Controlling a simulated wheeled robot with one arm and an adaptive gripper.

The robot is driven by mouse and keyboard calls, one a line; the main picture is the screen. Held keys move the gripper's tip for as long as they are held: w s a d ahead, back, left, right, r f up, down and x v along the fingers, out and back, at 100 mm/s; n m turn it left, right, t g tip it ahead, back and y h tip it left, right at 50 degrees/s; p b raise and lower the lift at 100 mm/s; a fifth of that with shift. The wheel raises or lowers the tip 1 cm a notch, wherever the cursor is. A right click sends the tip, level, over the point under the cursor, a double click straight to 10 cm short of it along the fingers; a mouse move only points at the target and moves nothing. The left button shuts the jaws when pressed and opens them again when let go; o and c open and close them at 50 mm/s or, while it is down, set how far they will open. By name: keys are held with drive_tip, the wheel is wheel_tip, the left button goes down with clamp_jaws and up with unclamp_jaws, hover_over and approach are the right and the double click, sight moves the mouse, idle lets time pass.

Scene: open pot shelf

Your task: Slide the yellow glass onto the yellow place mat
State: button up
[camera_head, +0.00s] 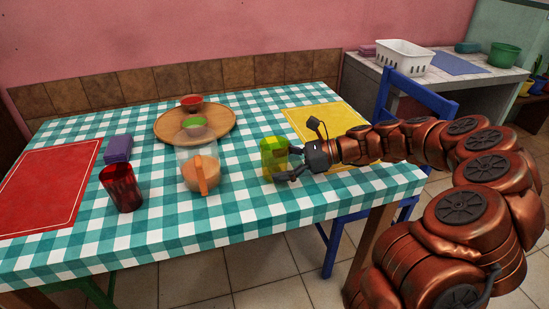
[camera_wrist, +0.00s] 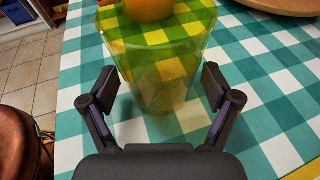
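The yellow glass (camera_head: 272,158) is see-through and stands upright on the checked tablecloth. It also shows in the wrist view (camera_wrist: 162,75). My gripper (camera_head: 280,168) is low at the glass's right side in the head view. In the wrist view its two fingers (camera_wrist: 160,88) stand apart on either side of the glass, with gaps showing between fingers and glass. The yellow place mat (camera_head: 308,117) lies behind and to the right of the glass, partly hidden by my arm. A yellow edge (camera_wrist: 306,172) shows at the wrist view's bottom right corner. The glass is off the mat.
A round wooden board (camera_head: 226,122) holds red and green bowls. A red glass (camera_head: 122,188), purple block (camera_head: 118,148) and red mat (camera_head: 45,185) are further left. Cloth between glass and yellow mat looks clear.

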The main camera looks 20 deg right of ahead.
drive_tip(key=c, duration=0.6)
drive_tip(key=shift+d+p, duration=3.85)
drive_tip(key=shift+d, duration=5.45)
drive_tip(key=shift+c, duration=0.2)
drive_tip(key=o, duration=0.9)
drive_tip(key=shift+o, duration=0.2)
drive_tip(key=shift+v, duration=3.3)
drive_tip(key=shift+s+d+r, duration=0.1)
drive_tip(key=shift+d+r, duration=0.1)
drive_tip(key=shift+d, duration=0.1)
